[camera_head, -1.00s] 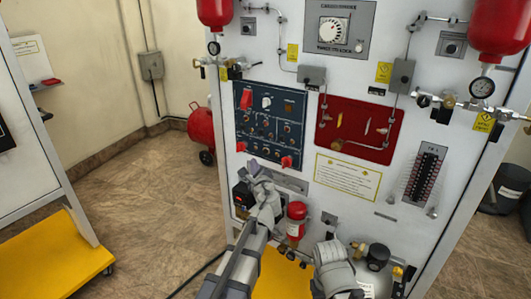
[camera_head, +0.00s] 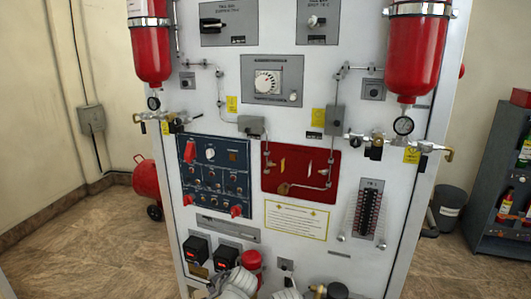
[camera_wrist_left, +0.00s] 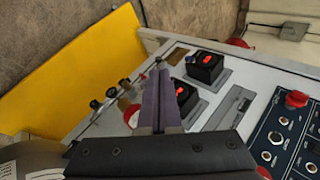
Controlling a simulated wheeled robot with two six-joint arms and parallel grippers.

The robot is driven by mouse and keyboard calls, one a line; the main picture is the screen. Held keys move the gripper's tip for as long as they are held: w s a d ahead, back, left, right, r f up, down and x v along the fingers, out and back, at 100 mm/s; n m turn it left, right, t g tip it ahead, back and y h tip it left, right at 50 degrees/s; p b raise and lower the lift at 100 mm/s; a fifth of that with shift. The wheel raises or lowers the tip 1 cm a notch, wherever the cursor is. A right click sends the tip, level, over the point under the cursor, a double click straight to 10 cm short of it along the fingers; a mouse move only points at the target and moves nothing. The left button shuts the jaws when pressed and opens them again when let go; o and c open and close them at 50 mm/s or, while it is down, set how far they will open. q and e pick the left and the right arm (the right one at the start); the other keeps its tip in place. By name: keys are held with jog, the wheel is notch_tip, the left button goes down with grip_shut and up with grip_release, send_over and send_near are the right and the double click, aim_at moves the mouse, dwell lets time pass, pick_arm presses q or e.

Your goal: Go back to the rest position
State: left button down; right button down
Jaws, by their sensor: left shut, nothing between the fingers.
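My left gripper (camera_wrist_left: 159,78) shows in the left wrist view, its two dark fingers pressed together with nothing between them. It points at the lower part of the trainer's white panel (camera_wrist_left: 215,62), near two black boxes with red displays (camera_wrist_left: 205,66). I cannot tell whether the fingertips touch anything. In the head view, pale grey parts of my arms show at the bottom edge, in front of the panel's lower part. My right gripper cannot be made out in either view.
The trainer panel (camera_head: 343,262) stands close ahead with red cylinders (camera_head: 417,50), a blue switch panel (camera_head: 208,203) and a red panel (camera_head: 303,188). A yellow base plate (camera_wrist_left: 75,80) lies below. A shelf (camera_head: 490,205) stands at right. Floor (camera_head: 90,250) is open at left.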

pick_arm(q)
jog(key=s+d+f+n+g+h, duration=0.25)
jog(key=s+d, duration=0.25)
jog(key=s, duration=0.3)
jog(key=s+d+f+n+g+h, duration=0.25)
jog(key=s+d+g, duration=0.2)
jog(key=s, duration=0.45)
notch_tip(320, 180, up, 14)
jog(key=d+p, duration=0.1)
jog(key=p, duration=1.3)
jog(key=shift+s+f+m, duration=0.15)
jog(key=shift+m, duration=0.15)
dwell(1.2)
